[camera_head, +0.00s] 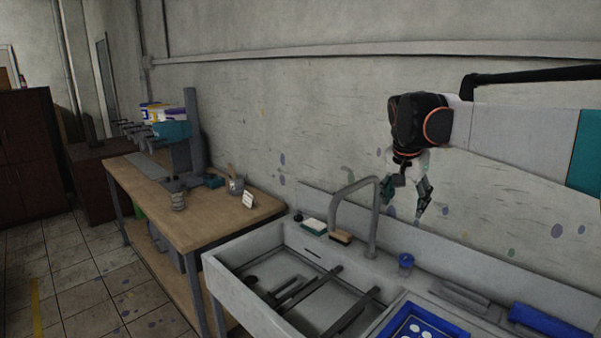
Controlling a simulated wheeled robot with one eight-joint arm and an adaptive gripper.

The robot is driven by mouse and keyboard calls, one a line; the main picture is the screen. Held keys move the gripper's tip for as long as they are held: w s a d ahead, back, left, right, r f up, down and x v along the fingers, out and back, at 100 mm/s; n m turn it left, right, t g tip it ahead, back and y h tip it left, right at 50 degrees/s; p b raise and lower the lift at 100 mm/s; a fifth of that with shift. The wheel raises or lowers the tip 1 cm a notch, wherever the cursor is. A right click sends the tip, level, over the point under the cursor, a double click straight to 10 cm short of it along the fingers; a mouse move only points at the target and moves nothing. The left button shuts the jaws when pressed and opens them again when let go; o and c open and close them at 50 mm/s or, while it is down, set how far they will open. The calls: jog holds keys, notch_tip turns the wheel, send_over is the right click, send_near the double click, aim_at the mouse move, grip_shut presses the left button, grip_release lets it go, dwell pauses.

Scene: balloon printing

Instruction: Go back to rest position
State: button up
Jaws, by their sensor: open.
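My arm reaches in from the right edge, high in front of the wall. My gripper (404,208) hangs at its end, pointing down, open and with nothing seen between its fingers. It is above the back of the sink area, just right of the curved faucet in the picture. Whether a finger touches the faucet I cannot tell.
The grey sink (232,290) is below, with the faucet (374,222) standing at its back. A sponge (314,226), a brush (341,237) and a blue cup (406,261) sit along the ledge. A blue tray (386,332) is at lower right. A wooden workbench (225,218) with a printing machine (192,140) stands left.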

jog(key=s+a+f+n+t, duration=0.1)
jog(key=s+a+f+n, duration=0.1)
jog(key=s, duration=0.9)
jog(key=s+a+f+n+t+y, duration=0.1)
jog(key=s+a+f+n, duration=0.1)
jog(key=s+f, duration=0.5)
jog(key=s+a+f+n+t+y, duration=0.1)
jog(key=s+f+n, duration=0.3)
jog(key=s, duration=1.1)
jog(key=shift+s+a+f+n+t+b, duration=0.15)
jog(key=shift+s+a+n+t+b, duration=0.2)
jog(key=shift+a, duration=0.1)
